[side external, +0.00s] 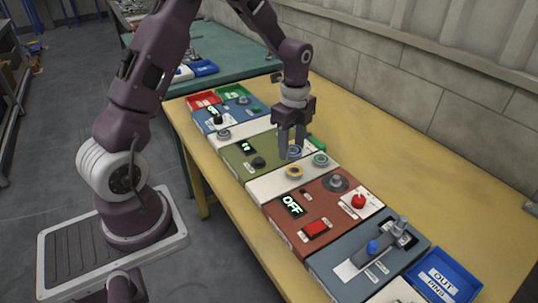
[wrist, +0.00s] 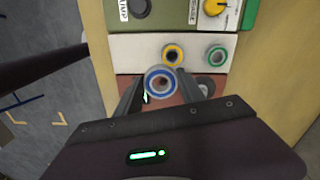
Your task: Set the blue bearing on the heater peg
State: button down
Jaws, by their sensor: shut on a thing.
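My gripper (side external: 290,152) points down over the white strip between the green and the red-brown panels. It is shut on the blue bearing (wrist: 161,82), a ring with a blue band, held between the fingertips; the blue bearing also shows in the side view (side external: 294,150). The red-brown panel (side external: 312,214) has a display reading OFF, a red switch and a dark round plate with a short grey peg (side external: 338,181), which looks like the heater peg. The peg stands to the right of and nearer than my gripper. In the wrist view my gripper mostly hides this panel.
A yellow ring (side external: 294,172) and a green ring (side external: 320,160) sit on the white strip (side external: 268,187) near my gripper. A red knob (side external: 358,201) stands beside the peg.

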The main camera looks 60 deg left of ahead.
jog(key=w+d, duration=0.2)
jog(key=w, duration=0.1)
jog(key=w+d, duration=0.3)
jog(key=w, duration=0.1)
jog(key=w+d+f, duration=0.1)
jog(key=w+d, duration=0.1)
jog(key=w, duration=0.1)
jog(key=shift+w+d, duration=0.2)
jog(key=shift+w, duration=0.05)
jog(key=shift+f, duration=4.05)
jog(key=c, duration=0.6)
grip_release()
jog(key=shift+c, duration=0.2)
notch_tip(320, 180, up, 7)
jog(key=shift+r, duration=0.1)
notch_tip(320, 180, up, 7)
